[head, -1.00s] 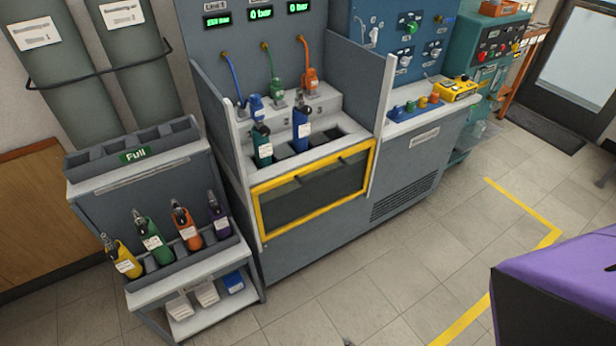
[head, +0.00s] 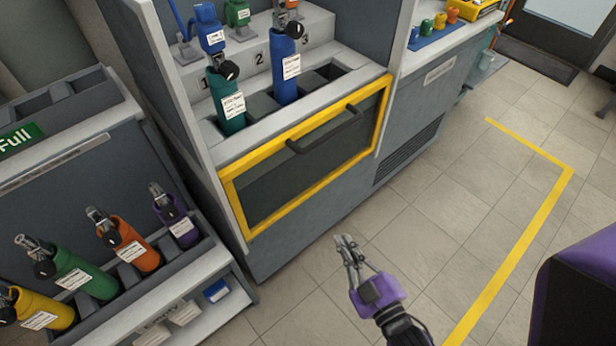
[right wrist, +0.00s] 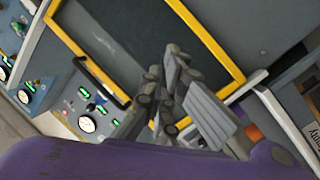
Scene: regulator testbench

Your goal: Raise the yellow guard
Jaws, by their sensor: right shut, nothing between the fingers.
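The yellow guard (head: 308,168) is a yellow frame around a dark panel. It sits low across the bench front, below the bottle slots. Its dark bar handle (head: 325,131) runs along the upper edge. My right gripper (head: 345,240) is shut and empty, in front of and below the guard, apart from it in the head view. In the right wrist view the fingers (right wrist: 163,62) show against the guard's panel (right wrist: 128,35), with the handle (right wrist: 101,82) left of them. My left gripper is not in view.
A teal bottle (head: 226,100) and a blue bottle (head: 285,65) stand in the bench slots behind the guard. A rack (head: 190,262) with several coloured bottles stands at left. The tiled floor (head: 420,225) before the bench is clear.

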